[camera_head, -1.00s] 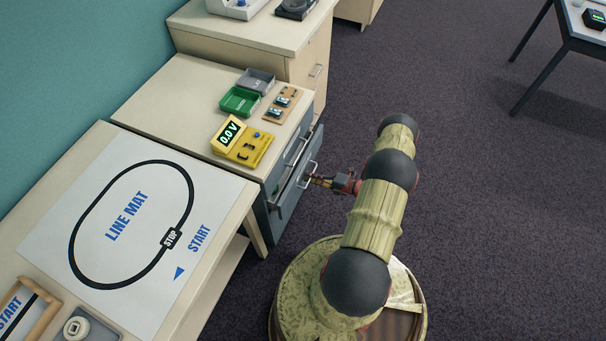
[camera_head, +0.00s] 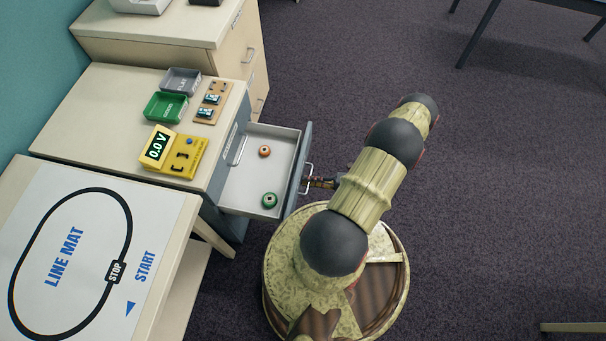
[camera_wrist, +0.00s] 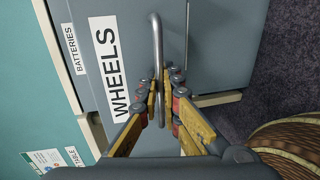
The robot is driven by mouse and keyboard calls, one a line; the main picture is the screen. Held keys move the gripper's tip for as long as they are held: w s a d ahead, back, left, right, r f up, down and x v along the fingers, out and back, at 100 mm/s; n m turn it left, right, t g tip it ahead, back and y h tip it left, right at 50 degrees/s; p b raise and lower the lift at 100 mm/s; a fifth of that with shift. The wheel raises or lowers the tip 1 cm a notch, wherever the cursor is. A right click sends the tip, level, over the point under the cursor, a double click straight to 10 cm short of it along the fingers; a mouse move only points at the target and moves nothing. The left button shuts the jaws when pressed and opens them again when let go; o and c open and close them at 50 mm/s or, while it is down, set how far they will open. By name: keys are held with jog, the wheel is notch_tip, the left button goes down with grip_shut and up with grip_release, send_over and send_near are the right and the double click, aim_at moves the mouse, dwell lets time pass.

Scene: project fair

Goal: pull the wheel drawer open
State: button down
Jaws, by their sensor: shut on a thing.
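The wheel drawer (camera_head: 235,196) stands pulled well out of the grey cabinet in the head view. An orange wheel (camera_head: 264,151) and a green wheel (camera_head: 269,200) lie inside it, apart from each other. The drawer's grey front carries the label WHEELS (camera_wrist: 109,62) in the wrist view. My gripper (camera_wrist: 163,88) is shut on the drawer's metal bar handle (camera_wrist: 157,42), with a finger on each side of it. In the head view my gripper (camera_head: 312,183) is small and partly hidden by my arm.
On the cabinet top (camera_head: 100,105) stand a yellow meter (camera_head: 172,153) reading 0.0 V, a green tray (camera_head: 166,107), a grey tray (camera_head: 181,81) and a small board (camera_head: 213,101). A line mat (camera_head: 95,250) lies on the table at left.

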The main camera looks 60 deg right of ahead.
jog(key=shift+s+d, duration=0.15)
jog(key=shift+s, duration=0.1)
jog(key=c, duration=2.3)
grip_release()
jog(key=shift+c, duration=0.2)
jog(key=v, duration=1.2)
jog(key=shift+f, duration=0.1)
